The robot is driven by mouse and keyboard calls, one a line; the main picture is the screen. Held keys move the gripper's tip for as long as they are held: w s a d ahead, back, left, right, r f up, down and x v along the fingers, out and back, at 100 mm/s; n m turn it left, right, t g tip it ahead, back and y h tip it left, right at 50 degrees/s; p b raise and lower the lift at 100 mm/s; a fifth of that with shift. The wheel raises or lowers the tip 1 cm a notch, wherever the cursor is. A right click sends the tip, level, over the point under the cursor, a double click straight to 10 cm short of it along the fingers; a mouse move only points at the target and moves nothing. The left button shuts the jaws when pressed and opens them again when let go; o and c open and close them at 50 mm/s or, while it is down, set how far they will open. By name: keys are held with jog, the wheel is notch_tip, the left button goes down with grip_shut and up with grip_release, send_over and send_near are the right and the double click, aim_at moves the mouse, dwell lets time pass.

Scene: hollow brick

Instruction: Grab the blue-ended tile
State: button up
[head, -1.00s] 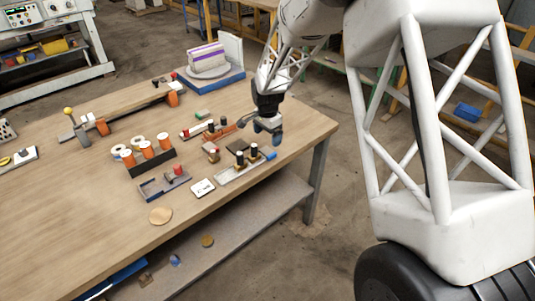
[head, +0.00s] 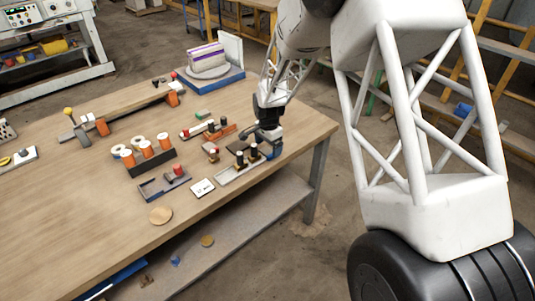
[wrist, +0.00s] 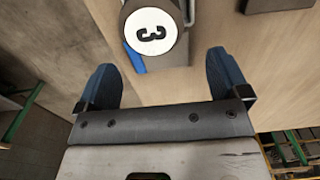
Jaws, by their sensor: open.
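The blue-ended tile (head: 229,175) is a long, pale grey piece near the right front edge of the workbench, with dark upright cylinders on it. My gripper (head: 270,146) is low over that right end in the head view. In the wrist view my gripper (wrist: 160,65) is open and empty, its blue fingers left and right of the blue end, apparently without touching it. The cylinder hides part of the tile.
A rack of orange spools (head: 150,160) and an orange strip (head: 222,132) with small cylinders stand behind. The bench's left front is mostly clear.

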jog(key=shift+f, duration=1.15)
jog(key=shift+c, duration=0.2)
jog(key=c, duration=1)
jog(key=shift+r, duration=0.2)
jog(key=shift+r, duration=0.55)
notch_tip(320, 180, up, 2)
jog(key=s+d, duration=0.2)
jog(key=s, duration=0.5)
jog(key=s+d+r, duration=0.1)
jog(key=s+d, duration=0.1)
jog(key=s, duration=0.6)
jog(key=shift+s+d+r, duration=0.15)
jog(key=shift+d+r, duration=0.1)
jog(key=shift+d, duration=0.1)
